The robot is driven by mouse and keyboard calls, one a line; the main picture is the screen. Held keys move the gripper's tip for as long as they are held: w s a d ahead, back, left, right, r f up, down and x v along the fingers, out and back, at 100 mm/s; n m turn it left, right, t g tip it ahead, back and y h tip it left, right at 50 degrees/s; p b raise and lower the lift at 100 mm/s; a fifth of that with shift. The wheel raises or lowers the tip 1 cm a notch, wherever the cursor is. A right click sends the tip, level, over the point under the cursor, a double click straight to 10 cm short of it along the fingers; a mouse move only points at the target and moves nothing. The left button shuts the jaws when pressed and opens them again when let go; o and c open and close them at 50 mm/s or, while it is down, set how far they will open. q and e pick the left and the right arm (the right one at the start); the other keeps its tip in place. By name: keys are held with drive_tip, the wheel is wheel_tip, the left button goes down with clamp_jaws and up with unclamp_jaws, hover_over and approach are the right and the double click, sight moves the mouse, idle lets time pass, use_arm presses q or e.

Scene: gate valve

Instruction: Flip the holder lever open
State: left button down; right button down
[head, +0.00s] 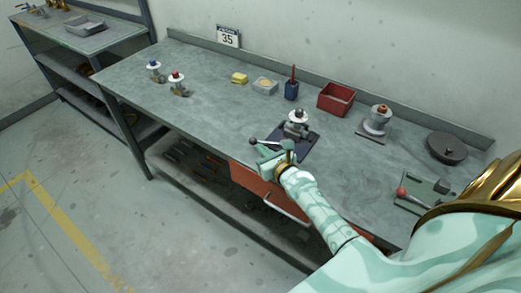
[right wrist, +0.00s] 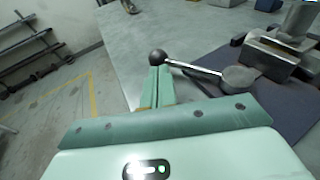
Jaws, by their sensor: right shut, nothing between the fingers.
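The holder lever (right wrist: 195,69) is a metal rod with a dark ball knob (right wrist: 158,57) at one end and a round metal pivot (right wrist: 238,78) at the other. In the head view its knob (head: 253,141) points left from the holder on a dark mat (head: 313,147). A valve with a white handwheel (head: 298,115) stands in the holder. My right gripper (head: 263,151) is shut and empty, at the front edge of the mat beside the lever. In the right wrist view its fingertips (right wrist: 158,70) are just below the knob; I cannot tell whether they touch. My left gripper is not in view.
Behind the holder are a blue cup (head: 291,91) and a red bin (head: 336,98). A flanged part (head: 377,122) and a dark disc (head: 446,148) stand to the right. Two small valves (head: 177,83) stand at the left. The bench between (head: 215,115) is clear.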

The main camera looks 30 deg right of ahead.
sight(257, 141)
drive_tip(key=shift+w+f, duration=0.2)
drive_tip(key=shift+w, duration=0.6)
drive_tip(key=shift+w+d+r+m+h, duration=0.1)
drive_tip(key=shift+w+r+m+h, duration=0.05)
drive_tip(key=shift+w+m+h, duration=0.55)
drive_tip(key=shift+w+d+m+g+h, duration=0.15)
drive_tip(key=shift+m+h, duration=0.15)
drive_tip(key=shift+h, duration=0.25)
drive_tip(key=shift+w+m+g+h, duration=0.15)
drive_tip(key=shift+m+h, duration=0.15)
drive_tip(key=shift+h, duration=0.25)
drive_tip(key=m+h, duration=0.1)
drive_tip(key=w+d+m+g+h, duration=0.1)
drive_tip(key=h, duration=0.1)
drive_tip(key=shift+w+m, duration=0.3)
drive_tip(key=shift+w+d+g+b, duration=0.3)
drive_tip(key=shift+w+d+b, duration=0.05)
drive_tip(key=shift+d+b, duration=0.15)
drive_tip(key=shift+a, duration=0.15)
